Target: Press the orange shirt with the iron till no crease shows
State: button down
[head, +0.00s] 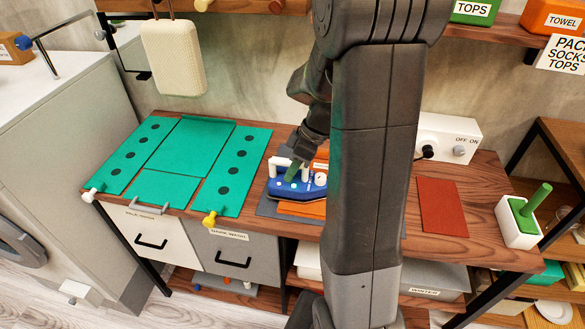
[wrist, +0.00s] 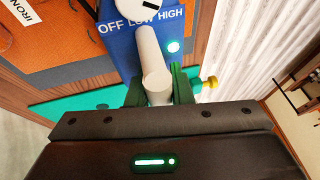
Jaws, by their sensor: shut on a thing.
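A blue iron (head: 311,188) with a white handle and a white dial stands on the orange shirt (head: 302,208), which lies on a grey pad (head: 267,208). My gripper (head: 292,172) is shut on the iron's white handle; in the wrist view its green fingers sit either side of the handle (wrist: 155,75). The wrist view also shows the iron's blue body (wrist: 145,42), marked OFF LOW HIGH, with a lit lamp. The orange shirt (wrist: 65,25) shows there only in part. My arm hides the right of the pad; I cannot tell whether creases remain beneath the iron.
A teal folding board (head: 190,145) with dark dots lies left of the pad. A rust-red cloth (head: 441,205) lies right of my arm. A white OFF/ON box (head: 447,138) stands behind it, and a white holder with a green-handled tool (head: 518,228) stands at the right end.

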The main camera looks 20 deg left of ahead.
aim_at(317, 176)
jog(key=shift+f+b, duration=0.55)
jog(key=shift+f, duration=0.05)
jog(key=shift+d, duration=0.15)
